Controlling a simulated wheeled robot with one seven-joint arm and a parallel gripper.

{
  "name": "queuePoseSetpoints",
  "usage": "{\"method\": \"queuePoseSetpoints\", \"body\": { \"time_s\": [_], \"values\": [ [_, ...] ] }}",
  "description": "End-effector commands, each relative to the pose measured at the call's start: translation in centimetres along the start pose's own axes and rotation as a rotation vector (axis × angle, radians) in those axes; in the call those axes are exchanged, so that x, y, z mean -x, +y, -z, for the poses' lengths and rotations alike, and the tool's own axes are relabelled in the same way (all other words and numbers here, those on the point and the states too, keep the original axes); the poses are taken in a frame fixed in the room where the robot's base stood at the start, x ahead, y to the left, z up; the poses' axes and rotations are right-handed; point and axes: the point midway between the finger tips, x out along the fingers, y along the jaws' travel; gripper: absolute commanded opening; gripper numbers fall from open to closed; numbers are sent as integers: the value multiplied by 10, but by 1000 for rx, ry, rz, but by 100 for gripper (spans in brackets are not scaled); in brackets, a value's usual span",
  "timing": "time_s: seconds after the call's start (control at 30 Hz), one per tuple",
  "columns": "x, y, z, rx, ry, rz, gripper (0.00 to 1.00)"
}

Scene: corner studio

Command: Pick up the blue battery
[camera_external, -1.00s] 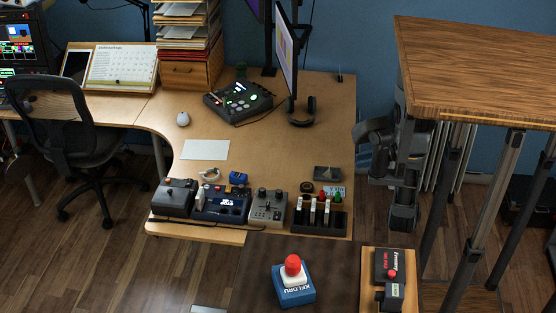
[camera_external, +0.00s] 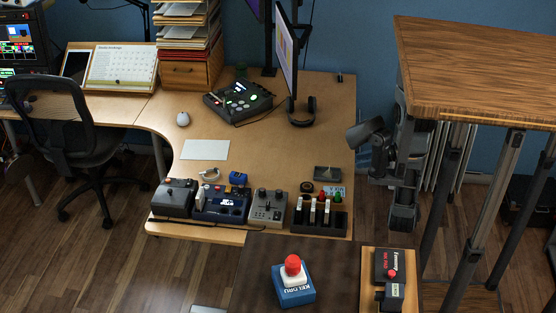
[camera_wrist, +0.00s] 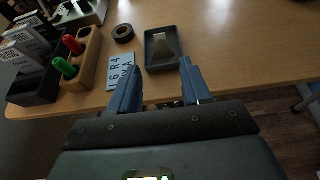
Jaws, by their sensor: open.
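A small blue block (camera_external: 238,178) lies on the desk, behind the row of devices, in the external view. It may be the blue battery, but it is too small to be sure. I cannot make it out in the wrist view. My gripper (camera_wrist: 157,82) is open and empty in the wrist view, its two blue fingers apart over the desk's edge. A dark tray (camera_wrist: 163,48) lies just beyond the fingertips. In the external view my arm stands right of the desk, well right of the blue block, and the fingers cannot be made out.
A black tape roll (camera_wrist: 123,33), a light-blue lettered plate (camera_wrist: 121,69) and a wooden holder (camera_wrist: 88,60) with red and green items lie near the tray. The monitor (camera_external: 287,50) and headphones (camera_external: 302,115) stand farther back. A tall wooden table (camera_external: 480,70) is at right.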

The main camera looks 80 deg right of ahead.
Motion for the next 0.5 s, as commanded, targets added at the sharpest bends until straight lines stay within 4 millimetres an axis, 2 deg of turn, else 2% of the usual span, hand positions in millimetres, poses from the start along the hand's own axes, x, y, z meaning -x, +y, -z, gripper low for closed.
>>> {"method": "queuePoseSetpoints", "body": {
  "time_s": [0.03,0.2,0.5],
  "values": [
    [0,0,0,0,0,0,53],
    [0,0,0,0,0,0,69],
    [2,0,-4,1,0,0,70]
  ]
}}
